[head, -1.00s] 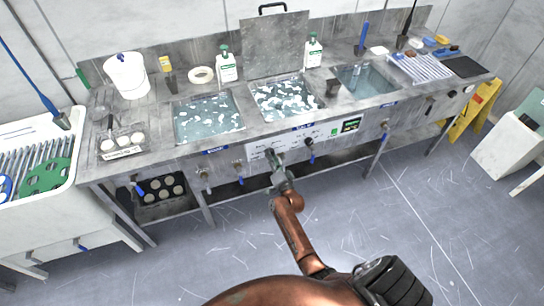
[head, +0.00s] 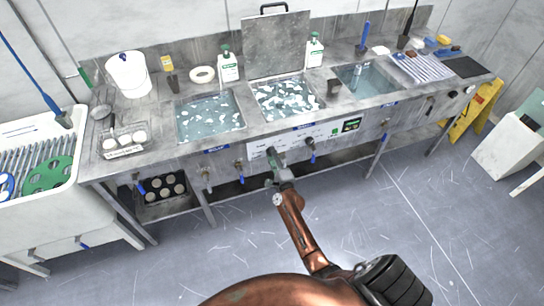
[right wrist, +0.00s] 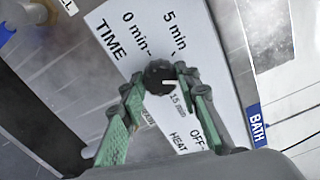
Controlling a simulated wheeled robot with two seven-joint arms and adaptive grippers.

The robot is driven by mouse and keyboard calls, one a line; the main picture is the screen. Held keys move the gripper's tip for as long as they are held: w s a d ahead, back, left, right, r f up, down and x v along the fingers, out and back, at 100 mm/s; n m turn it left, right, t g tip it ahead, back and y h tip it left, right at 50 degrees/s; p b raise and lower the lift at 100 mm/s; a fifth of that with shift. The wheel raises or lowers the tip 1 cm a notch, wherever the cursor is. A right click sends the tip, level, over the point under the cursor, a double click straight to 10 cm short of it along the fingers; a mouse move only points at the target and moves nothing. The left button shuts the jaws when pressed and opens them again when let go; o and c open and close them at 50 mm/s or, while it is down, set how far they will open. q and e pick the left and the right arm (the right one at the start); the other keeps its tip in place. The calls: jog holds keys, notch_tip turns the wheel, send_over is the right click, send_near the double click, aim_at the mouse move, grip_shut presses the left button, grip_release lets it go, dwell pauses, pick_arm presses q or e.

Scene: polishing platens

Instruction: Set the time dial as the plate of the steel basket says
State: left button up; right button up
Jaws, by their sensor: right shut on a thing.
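The time dial (right wrist: 157,74) is a black knob with a white mark on a white panel (right wrist: 222,55). The panel reads TIME, 0 min, 5 min and 15 min; the mark lies on the knob's right side in the right wrist view, towards the side of the 5 and 15 min labels. My right gripper (right wrist: 160,82) is shut on the dial, one green finger on each side; in the head view it (head: 271,155) reaches the bench front. The steel basket (head: 122,139) holds white pucks at the bench's left end. Its plate (head: 124,153) is too small to read. My left gripper is not in view.
The bench front also carries another dark knob (head: 310,143), a green display (head: 351,125) and taps (head: 239,168). An open lid (head: 275,45) stands behind the middle bath (head: 283,98). A yellow floor sign (head: 474,110) stands at the right. The floor before the bench is clear.

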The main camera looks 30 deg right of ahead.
jog(key=shift+m, duration=0.5)
jog(key=o, duration=1.2)
jog(key=shift+c, duration=0.2)
jog(key=v, duration=1.2)
jog(key=shift+a, duration=0.1)
